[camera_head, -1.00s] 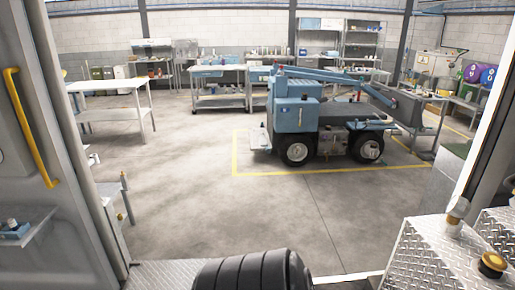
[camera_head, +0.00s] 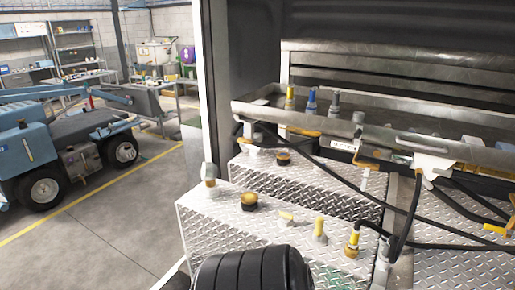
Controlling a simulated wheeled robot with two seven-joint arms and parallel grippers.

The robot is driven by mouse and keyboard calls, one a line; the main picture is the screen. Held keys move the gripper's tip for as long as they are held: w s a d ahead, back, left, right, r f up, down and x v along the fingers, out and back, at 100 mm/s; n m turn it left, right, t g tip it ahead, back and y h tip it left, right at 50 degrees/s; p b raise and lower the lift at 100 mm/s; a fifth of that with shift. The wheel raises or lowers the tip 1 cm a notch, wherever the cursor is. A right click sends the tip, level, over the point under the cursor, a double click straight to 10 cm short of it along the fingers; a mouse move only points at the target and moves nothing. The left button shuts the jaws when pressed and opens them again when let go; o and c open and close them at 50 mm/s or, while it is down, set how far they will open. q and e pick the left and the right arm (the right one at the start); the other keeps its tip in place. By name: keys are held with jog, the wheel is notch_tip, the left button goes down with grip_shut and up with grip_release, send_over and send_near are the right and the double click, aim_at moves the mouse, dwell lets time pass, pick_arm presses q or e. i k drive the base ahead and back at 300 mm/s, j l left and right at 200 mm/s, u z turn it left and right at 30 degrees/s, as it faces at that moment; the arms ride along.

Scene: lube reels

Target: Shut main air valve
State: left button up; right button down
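I cannot tell for certain which fitting is the main air valve. A yellow lever-like part (camera_head: 497,228) shows at the far right edge, next to black hoses. A yellow-orange part (camera_head: 368,163) sits under the front of the metal rail (camera_head: 300,119). Whether any of these is open or shut is too small to tell. Neither of my grippers is in view.
A second diamond-plate tank (camera_head: 345,182) stands behind the nearer one. Black hoses (camera_head: 408,225) hang from the rail. Several yellow and blue-tipped nozzles (camera_head: 311,99) stand behind it. A blue vehicle (camera_head: 70,150) is parked outside at left, with clear floor (camera_head: 110,235) before it.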

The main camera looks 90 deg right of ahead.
aim_at(256, 149)
jog(key=z, duration=1.9)
jog(key=i+z, duration=0.25)
jog(key=z, duration=0.2)
jog(key=i+j+z, duration=0.15)
jog(key=z, duration=0.35)
jog(key=i+j, duration=0.15)
jog(key=i, duration=0.3)
jog(key=i+j+z, duration=0.15)
jog(key=i, duration=0.35)
